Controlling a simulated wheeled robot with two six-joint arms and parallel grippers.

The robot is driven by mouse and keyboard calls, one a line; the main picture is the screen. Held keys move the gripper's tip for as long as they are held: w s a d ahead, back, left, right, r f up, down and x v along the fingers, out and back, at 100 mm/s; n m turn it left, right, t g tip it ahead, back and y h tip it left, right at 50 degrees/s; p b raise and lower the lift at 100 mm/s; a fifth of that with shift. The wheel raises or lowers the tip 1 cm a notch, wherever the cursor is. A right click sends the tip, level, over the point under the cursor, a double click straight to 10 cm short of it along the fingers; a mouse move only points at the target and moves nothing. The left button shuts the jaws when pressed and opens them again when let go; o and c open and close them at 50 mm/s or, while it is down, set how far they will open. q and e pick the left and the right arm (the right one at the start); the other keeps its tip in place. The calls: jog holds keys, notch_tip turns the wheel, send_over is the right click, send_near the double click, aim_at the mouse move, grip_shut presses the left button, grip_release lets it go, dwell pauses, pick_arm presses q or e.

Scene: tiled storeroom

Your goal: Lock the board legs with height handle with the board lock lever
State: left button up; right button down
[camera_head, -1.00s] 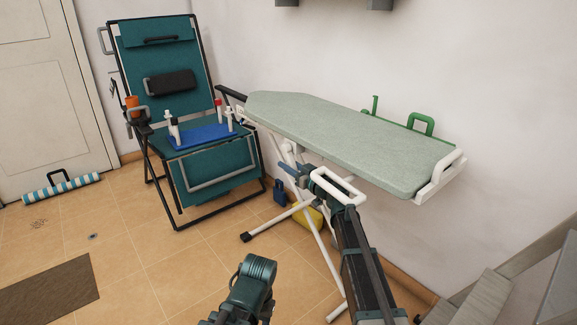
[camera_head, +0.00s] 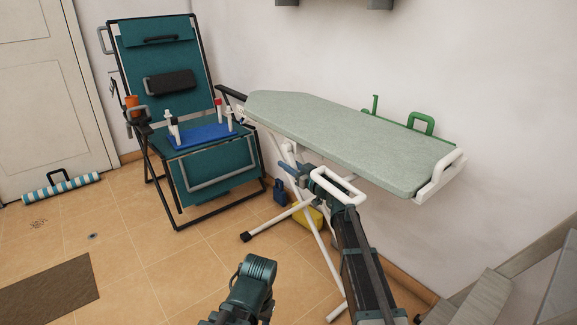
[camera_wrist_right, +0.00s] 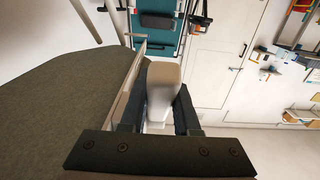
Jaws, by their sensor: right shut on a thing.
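The ironing board (camera_head: 350,140) has a pale green top and white crossed legs (camera_head: 322,245), and it stands open against the wall. My right gripper (camera_head: 290,170) is under the board's front edge near the upper legs. In the right wrist view its two dark fingers (camera_wrist_right: 160,110) are shut on a pale, rounded piece (camera_wrist_right: 162,82), which seems to be the board lock lever. The board's dark surface (camera_wrist_right: 60,115) fills the left of that view, close to the fingers. The lever's mount is hidden. My left gripper is not in view.
A yellow object (camera_head: 308,217) and a blue one (camera_head: 280,191) lie by the legs. Wooden steps (camera_head: 485,298) stand at right. The floor at left is mostly clear.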

jog(key=shift+w+a+r+t+y+b, duration=0.1)
jog(key=shift+w+a+t+y+b, duration=0.45)
jog(key=shift+b, duration=1.4)
jog(key=shift+w+a+r+t+y+b, duration=0.1)
jog(key=shift+w+t+y+b, duration=0.5)
jog(key=shift+t+b, duration=1.05)
jog(key=shift+w+a+r+t+y+b, duration=0.1)
jog(key=shift+w+a+t+y+b, duration=0.45)
jog(key=shift+b, duration=1.75)
jog(key=shift+s+d+y, duration=0.2)
jog(key=shift+s+y, duration=0.1)
jog(key=shift+y, duration=0.1)
jog(key=c, duration=0.6)
grip_release()
jog(key=shift+c, duration=0.2)
jog(key=shift+f, duration=0.1)
